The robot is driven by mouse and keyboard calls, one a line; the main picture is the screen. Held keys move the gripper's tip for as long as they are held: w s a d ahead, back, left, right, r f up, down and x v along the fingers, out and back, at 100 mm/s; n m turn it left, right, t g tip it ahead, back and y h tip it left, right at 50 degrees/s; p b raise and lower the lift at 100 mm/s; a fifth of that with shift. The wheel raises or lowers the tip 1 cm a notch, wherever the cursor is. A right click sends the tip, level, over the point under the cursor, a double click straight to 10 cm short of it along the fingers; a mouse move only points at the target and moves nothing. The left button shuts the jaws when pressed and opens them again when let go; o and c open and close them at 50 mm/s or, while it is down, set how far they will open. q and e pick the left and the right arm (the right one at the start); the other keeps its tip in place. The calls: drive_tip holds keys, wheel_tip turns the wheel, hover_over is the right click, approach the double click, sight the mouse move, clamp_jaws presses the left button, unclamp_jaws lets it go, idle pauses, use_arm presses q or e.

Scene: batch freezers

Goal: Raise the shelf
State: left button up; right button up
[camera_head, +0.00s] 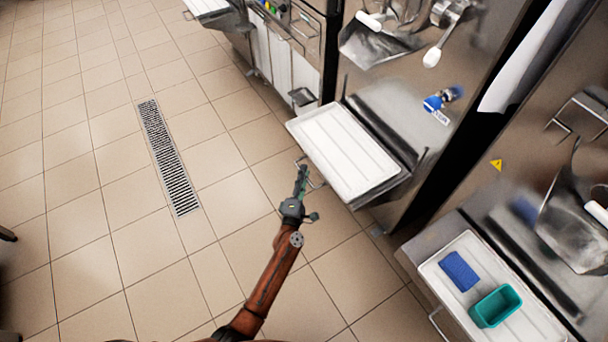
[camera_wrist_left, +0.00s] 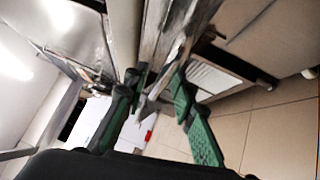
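A shelf with a white ribbed tray (camera_head: 343,150) on it juts out level from the front of the middle steel freezer. A thin metal handle (camera_head: 318,184) shows below its near left edge. My left gripper (camera_head: 303,172) is beside this handle, just below the tray's left corner. In the left wrist view, the green fingers of my left gripper (camera_wrist_left: 158,82) stand apart, with grey metal parts showing between and beyond them. I cannot tell whether a finger touches the handle. My right gripper is not in view.
A second freezer at the lower right has a shelf tray (camera_head: 535,322) with a blue block (camera_head: 459,271) and a teal container (camera_head: 496,306). Another white tray (camera_head: 207,6) juts out at the top. Tiled floor with a drain grate (camera_head: 167,157) is clear on the left.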

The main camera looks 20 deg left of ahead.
use_arm(q)
clamp_jaws()
idle(0.4)
